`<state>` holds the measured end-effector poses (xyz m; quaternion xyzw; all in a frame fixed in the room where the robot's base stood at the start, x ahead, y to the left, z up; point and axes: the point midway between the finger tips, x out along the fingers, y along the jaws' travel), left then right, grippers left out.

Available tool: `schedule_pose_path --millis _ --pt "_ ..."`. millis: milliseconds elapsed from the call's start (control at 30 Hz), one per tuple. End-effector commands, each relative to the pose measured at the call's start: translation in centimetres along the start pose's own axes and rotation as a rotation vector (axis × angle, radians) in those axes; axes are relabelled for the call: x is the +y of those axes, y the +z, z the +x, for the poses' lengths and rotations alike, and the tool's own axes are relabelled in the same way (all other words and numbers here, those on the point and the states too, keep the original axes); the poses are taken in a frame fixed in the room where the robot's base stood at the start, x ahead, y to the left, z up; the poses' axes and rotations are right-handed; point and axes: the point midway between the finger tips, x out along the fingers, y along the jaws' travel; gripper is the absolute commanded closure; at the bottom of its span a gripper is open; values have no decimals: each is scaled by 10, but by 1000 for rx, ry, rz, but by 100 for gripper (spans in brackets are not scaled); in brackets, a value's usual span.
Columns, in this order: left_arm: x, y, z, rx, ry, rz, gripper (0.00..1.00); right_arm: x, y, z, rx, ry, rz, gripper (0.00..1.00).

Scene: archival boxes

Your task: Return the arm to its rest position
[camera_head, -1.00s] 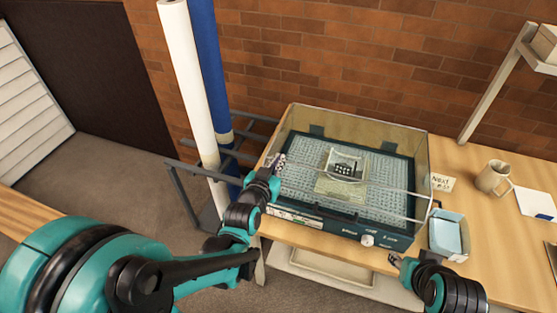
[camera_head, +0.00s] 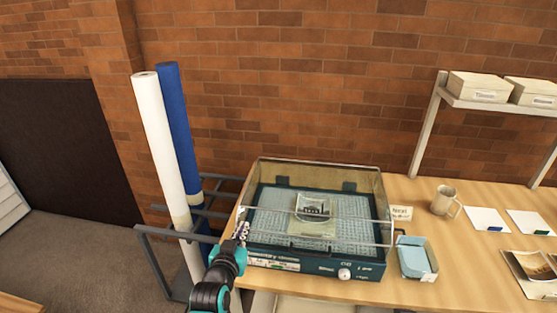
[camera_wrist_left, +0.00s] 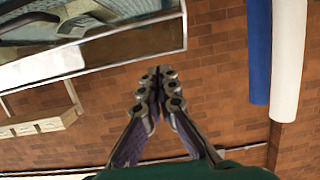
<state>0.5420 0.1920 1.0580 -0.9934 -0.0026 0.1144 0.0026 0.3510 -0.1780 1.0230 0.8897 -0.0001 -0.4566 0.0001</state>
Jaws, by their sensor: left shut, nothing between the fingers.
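My left gripper (camera_head: 241,232) is at the front left corner of a clear-lidded box with a dark teal base (camera_head: 318,264) on the wooden table. In the left wrist view my left gripper (camera_wrist_left: 158,88) is shut and empty, its fingertips together against the brick wall. Part of the clear box (camera_wrist_left: 120,45) shows at the upper left there. I cannot tell whether the gripper touches the box. Inside the box a small dark-printed piece (camera_head: 313,210) lies on a light square on the grey mesh. My right gripper is out of view.
A white roll (camera_head: 160,140) and a blue roll (camera_head: 178,130) stand in a dark rack left of the table. A blue-lined tray (camera_head: 416,258), a mug (camera_head: 445,200), cards and a photo lie to the right. A shelf (camera_head: 500,103) holds pale boxes.

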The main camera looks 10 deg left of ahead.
Motion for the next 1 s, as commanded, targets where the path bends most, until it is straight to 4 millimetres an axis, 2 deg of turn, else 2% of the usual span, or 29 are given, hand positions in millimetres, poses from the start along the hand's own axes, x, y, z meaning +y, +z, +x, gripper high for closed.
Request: schedule_pose_path --millis 133,267,600,700,800,1000 --pt "3 2 -7 -51 9 0 100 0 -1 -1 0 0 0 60" --pt "10 14 -30 -184 26 0 100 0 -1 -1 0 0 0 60" --pt "15 62 -140 -603 23 -2 100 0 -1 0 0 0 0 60" --pt "14 71 -163 -673 15 -2 100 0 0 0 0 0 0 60" --pt "13 76 -175 -709 9 -1 100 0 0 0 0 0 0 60" --pt "13 77 -179 -722 7 -2 100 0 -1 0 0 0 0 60"
